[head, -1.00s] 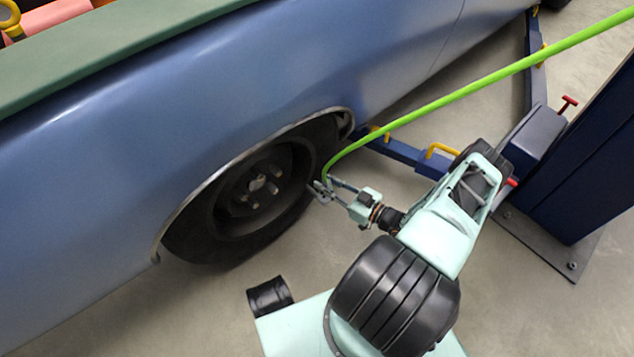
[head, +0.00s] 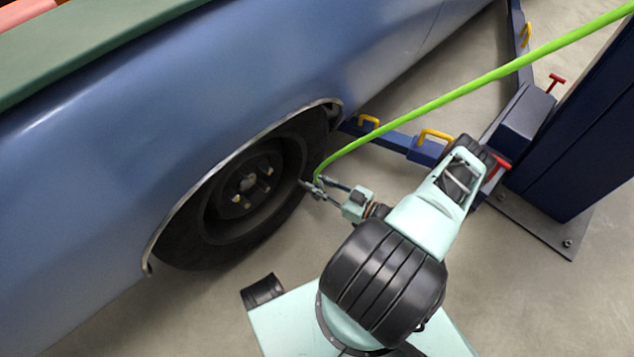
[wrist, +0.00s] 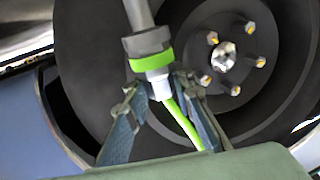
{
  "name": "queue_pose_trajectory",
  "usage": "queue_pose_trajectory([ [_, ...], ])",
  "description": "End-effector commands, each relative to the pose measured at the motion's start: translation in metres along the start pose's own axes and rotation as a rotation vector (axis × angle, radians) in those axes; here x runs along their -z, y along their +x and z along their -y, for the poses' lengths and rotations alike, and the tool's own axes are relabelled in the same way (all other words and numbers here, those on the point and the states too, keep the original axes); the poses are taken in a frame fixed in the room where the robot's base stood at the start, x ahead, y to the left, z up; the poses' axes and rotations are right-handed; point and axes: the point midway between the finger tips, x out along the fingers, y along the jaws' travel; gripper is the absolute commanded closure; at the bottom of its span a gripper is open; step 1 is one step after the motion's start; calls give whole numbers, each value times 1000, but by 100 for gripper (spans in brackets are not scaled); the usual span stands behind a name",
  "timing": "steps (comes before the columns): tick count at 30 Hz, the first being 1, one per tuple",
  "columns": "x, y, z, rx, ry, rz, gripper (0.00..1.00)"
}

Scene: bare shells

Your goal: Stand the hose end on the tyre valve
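My gripper (head: 312,186) is beside the right edge of the tyre (head: 190,250) of the blue car. In the wrist view, its two fingers (wrist: 157,90) are closed around the white collar of the hose end (wrist: 150,52). The hose end is a grey tube with a green band, and it points up in that view, in front of the tyre (wrist: 85,55). The green hose (head: 470,92) runs from the gripper up to the right edge of the head view. I cannot make out the tyre valve in either view.
The wheel hub (head: 249,182) with its bolts faces the arm. A blue lift arm (head: 425,150) with yellow handles and a dark blue lift post (head: 580,135) stand to the right. The car's wheel arch (head: 180,195) curves over the tyre. Grey floor (head: 215,305) is open below the wheel.

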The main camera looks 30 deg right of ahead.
Motion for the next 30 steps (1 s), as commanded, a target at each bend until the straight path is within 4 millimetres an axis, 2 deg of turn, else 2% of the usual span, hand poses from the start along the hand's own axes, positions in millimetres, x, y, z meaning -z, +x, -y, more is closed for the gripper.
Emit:
queue_pose_trajectory([
  [1,0,0,0,0,0,1,71],
  [4,0,0,0,0,0,2,61],
  [15,4,-2,0,0,0,2,61],
  [20,4,-29,0,0,0,4,61],
  [30,3,-99,0,-1,0,4,61],
])
